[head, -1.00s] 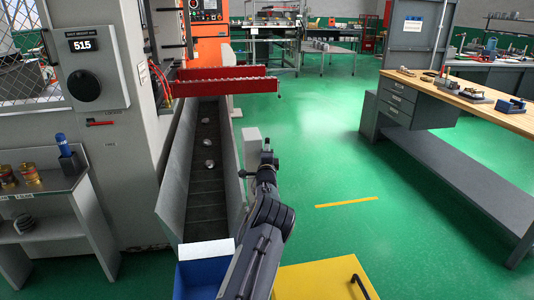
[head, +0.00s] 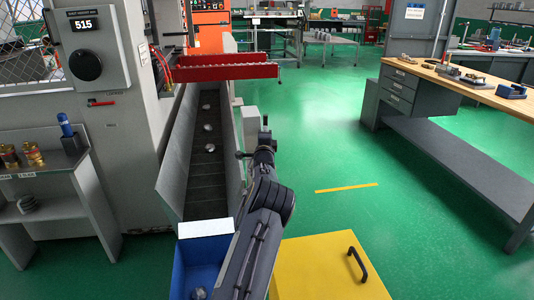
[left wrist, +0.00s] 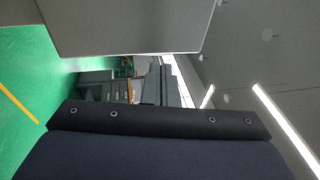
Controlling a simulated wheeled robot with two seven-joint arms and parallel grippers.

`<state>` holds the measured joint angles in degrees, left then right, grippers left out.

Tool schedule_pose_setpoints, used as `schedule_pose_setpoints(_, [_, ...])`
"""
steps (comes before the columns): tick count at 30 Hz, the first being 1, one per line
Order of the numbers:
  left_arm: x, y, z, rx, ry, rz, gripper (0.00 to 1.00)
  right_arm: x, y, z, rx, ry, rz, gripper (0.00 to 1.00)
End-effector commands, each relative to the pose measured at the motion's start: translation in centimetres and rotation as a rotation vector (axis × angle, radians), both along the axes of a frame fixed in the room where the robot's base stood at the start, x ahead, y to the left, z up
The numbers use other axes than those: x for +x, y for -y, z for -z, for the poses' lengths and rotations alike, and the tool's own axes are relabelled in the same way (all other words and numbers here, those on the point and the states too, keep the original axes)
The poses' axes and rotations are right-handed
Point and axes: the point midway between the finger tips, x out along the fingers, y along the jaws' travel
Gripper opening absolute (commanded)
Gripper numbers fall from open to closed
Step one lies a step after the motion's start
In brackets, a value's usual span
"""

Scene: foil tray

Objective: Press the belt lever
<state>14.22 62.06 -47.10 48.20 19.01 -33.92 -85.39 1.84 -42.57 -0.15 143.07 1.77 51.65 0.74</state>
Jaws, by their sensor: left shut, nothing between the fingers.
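The belt conveyor (head: 208,180) runs away from me, with a few metal parts (head: 207,127) lying on its dark bed. My left gripper (head: 265,130) is beside its right wall, near a small grey box (head: 250,119). A short dark stub with a knob (head: 240,154) shows just left of the gripper; I cannot tell whether it is the belt lever or whether the gripper touches it. In the left wrist view my dark gripper body fills the bottom, and a plain grey panel (left wrist: 125,25) is close above. The left gripper is shut and empty. My right gripper is out of view.
A blue bin (head: 180,272) with a metal part inside stands at the conveyor's near end. A yellow box (head: 310,262) with a black handle is right of my arm. A red slotted bar (head: 222,72) crosses above the conveyor. Green floor (head: 330,150) is clear to the right.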

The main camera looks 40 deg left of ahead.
Motion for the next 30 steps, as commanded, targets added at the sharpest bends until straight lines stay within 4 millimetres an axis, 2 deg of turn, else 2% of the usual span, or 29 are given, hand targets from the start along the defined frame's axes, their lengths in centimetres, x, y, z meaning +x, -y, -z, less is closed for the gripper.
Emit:
schedule_pose_setpoints(18, [-6.4, 5.6, 0.5, 0.000, 0.001, 0.002, 0.00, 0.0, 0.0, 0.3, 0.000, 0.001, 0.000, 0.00])
schedule_pose_setpoints(22, [-7.1, 6.1, 0.6, 0.000, 0.001, 0.002, 0.00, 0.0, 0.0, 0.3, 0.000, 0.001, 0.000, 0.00])
schedule_pose_setpoints(30, [-7.3, 6.3, 0.6, 0.001, 0.002, 0.002, 0.00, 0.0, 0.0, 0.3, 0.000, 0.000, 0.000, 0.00])
